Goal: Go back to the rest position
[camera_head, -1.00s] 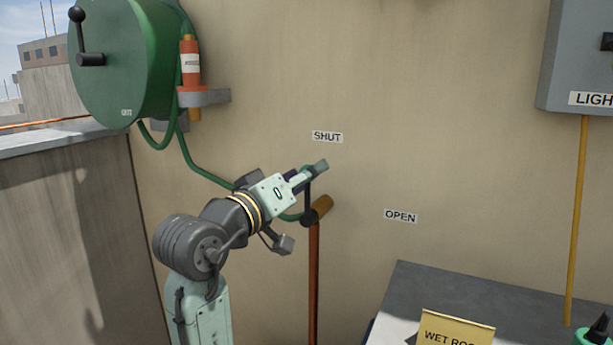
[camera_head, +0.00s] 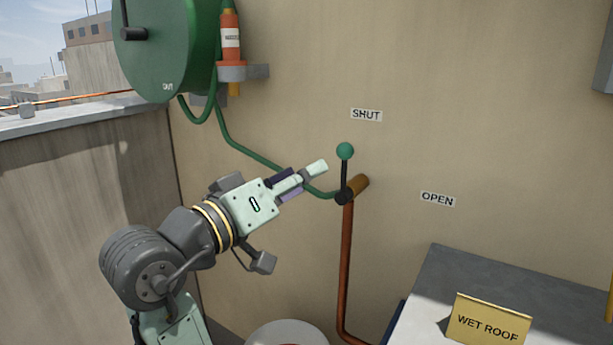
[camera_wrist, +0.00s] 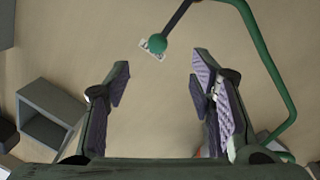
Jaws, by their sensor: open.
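My gripper (camera_head: 308,174) is open and empty, to the left of the valve lever, with a gap between them. The lever's green knob (camera_head: 345,151) is on a black handle (camera_head: 344,176) that stands upright, toward the SHUT label (camera_head: 366,114). The OPEN label (camera_head: 438,199) is to the right. In the wrist view the two fingers (camera_wrist: 160,78) are spread apart. The green knob also shows there (camera_wrist: 157,44), beyond the fingertips and in front of a label. Nothing is between the fingers.
A green hose reel (camera_head: 165,45) and an orange cylinder in a grey holder (camera_head: 243,72) are on the wall above my arm. A copper pipe (camera_head: 346,270) runs down from the valve. A grey-topped table (camera_head: 470,270) with a WET ROOF sign (camera_head: 487,319) is at lower right.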

